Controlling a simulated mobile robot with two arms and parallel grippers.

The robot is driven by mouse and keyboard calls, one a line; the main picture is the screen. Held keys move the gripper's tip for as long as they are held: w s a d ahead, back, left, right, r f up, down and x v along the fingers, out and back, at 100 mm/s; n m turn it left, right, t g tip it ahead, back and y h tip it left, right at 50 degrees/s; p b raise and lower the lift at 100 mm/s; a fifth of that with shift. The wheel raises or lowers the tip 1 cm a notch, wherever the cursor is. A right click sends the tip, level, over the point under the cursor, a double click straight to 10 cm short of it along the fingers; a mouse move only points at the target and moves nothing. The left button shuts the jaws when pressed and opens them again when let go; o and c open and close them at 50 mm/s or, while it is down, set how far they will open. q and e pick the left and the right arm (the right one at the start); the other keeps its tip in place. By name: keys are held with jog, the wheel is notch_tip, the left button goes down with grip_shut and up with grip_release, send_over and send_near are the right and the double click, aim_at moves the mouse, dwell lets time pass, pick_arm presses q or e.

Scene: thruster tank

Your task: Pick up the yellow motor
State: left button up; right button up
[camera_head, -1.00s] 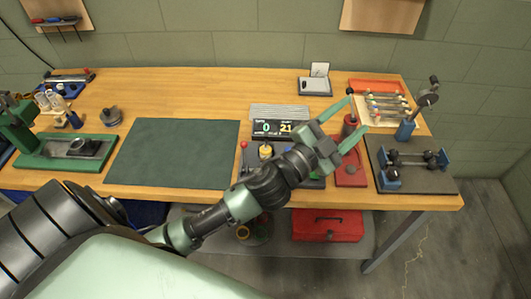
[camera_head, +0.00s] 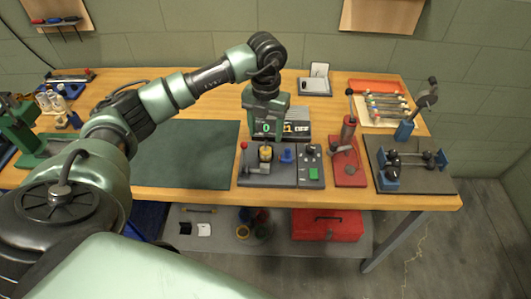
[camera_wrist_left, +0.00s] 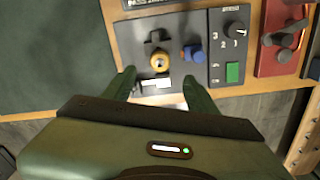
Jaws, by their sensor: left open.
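The yellow motor (camera_head: 266,153) sits on the dark grey test panel (camera_head: 262,180) near the front edge of the workbench. In the left wrist view the motor (camera_wrist_left: 160,62) shows as a small yellow cylinder with a dark fitting behind it. My left gripper (camera_head: 267,138) points down above the panel, around the motor's place in the picture. In the left wrist view its two green fingers are spread (camera_wrist_left: 160,78), one to each side of the motor and nearer the camera. The gripper is open and empty. My right gripper is not in view.
A blue part (camera_head: 286,155) stands just right of the motor. A control box with a green button (camera_head: 313,173) and a red press (camera_head: 348,160) lie further right. A display (camera_head: 295,129) is behind the gripper. A bare green mat (camera_head: 180,155) lies to the left.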

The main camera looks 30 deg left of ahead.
aim_at(265, 145)
pick_arm(q)
notch_tip(265, 145, down, 6)
jog(key=p, duration=0.2)
jog(key=shift+w+a+r+p, duration=0.1)
jog(key=shift+a+r+p, duration=0.1)
jog(key=shift+p, duration=0.15)
jog(key=shift+f, duration=0.55)
jog(key=shift+w, duration=0.1)
grip_shut()
